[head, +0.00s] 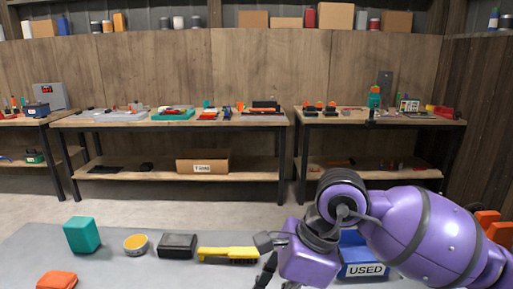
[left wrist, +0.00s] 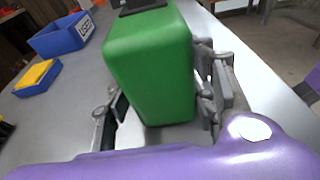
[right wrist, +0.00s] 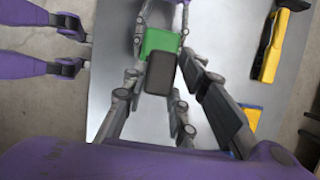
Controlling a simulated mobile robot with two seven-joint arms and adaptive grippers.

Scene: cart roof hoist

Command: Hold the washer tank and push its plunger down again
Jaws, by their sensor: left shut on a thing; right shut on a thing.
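The washer tank (left wrist: 155,70) is a green box with rounded edges. In the left wrist view it stands between the fingers of my left gripper (left wrist: 160,108), which is shut on its sides. A dark plunger top (left wrist: 142,5) shows at the picture's upper edge. In the right wrist view the green tank (right wrist: 160,41) lies beyond the dark plunger top (right wrist: 160,74). My right gripper (right wrist: 157,92) has its fingers on either side of this dark block and is shut on it. How far down the plunger is cannot be told. The tank is not visible in the head view.
A blue bin labelled USED (head: 365,268) stands on the grey table. A yellow brush (head: 228,254), black box (head: 177,246), yellow round tin (head: 136,243), teal block (head: 82,235) and orange block (head: 57,281) lie to its left. A blue tray (left wrist: 38,89) holds a yellow piece.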

